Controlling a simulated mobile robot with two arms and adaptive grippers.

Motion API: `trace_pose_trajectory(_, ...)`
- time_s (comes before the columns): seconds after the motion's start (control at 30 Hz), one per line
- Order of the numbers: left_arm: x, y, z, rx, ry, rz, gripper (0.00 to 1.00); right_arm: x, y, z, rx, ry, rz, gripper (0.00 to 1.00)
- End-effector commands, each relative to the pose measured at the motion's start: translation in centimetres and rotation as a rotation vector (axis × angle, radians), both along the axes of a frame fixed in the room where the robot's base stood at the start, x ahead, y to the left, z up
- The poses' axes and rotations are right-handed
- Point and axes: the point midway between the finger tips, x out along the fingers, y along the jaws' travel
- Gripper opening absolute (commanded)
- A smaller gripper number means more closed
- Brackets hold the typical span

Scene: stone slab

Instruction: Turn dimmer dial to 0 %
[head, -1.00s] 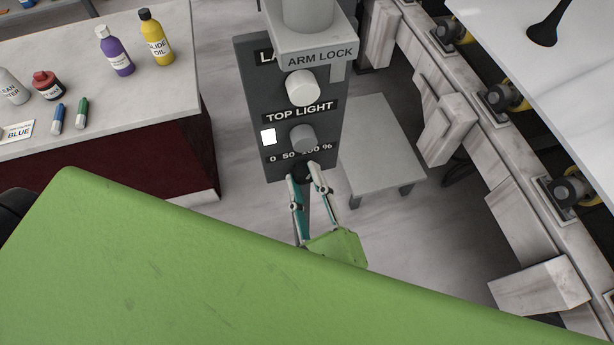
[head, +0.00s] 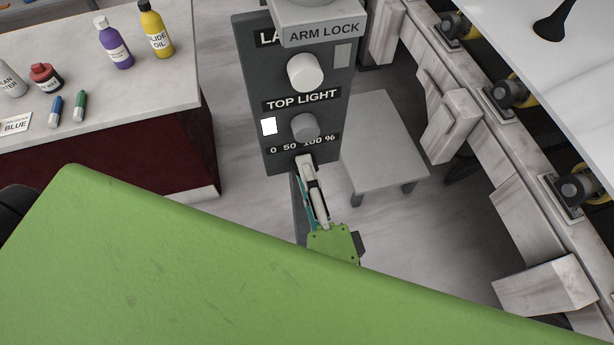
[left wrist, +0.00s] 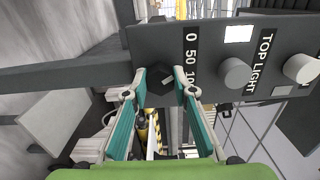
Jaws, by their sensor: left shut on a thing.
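A dark control panel (head: 283,160) stands on a post and carries the label "0 50 100 %" (head: 302,144). In the left wrist view the black dimmer dial (left wrist: 161,80) sits beside that label, between my fingertips. My left gripper (head: 305,161) is shut on the dial, with its fingers reaching up to the panel from below. In the head view the fingers nearly line up one over the other and hide the dial. I cannot read the dial's setting. My right gripper is not in view.
Above the dial are a grey knob (head: 305,127), a white lit square (head: 268,126), the "TOP LIGHT" label and a white knob (head: 305,72). A grey arm-lock bracket (head: 322,31) overhangs the top. A low grey table (head: 385,150) stands behind, right of the panel.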

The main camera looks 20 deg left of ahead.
Motion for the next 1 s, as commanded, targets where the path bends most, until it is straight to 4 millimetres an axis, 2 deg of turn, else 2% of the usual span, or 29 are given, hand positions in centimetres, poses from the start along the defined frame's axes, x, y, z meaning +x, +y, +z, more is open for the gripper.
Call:
trace_pose_trajectory(0.1, 0.1, 0.0, -0.3, -0.084, -0.061, 0.0, 0.04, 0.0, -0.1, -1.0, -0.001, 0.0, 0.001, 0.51)
trace_pose_trajectory(0.5, 0.1, 0.0, -0.2, -0.293, -0.2, -0.001, 0.04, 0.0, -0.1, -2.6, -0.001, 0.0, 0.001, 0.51)
trace_pose_trajectory(1.0, 0.1, 0.0, -0.1, -0.352, -0.242, -0.001, 0.04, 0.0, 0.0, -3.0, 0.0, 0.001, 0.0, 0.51)
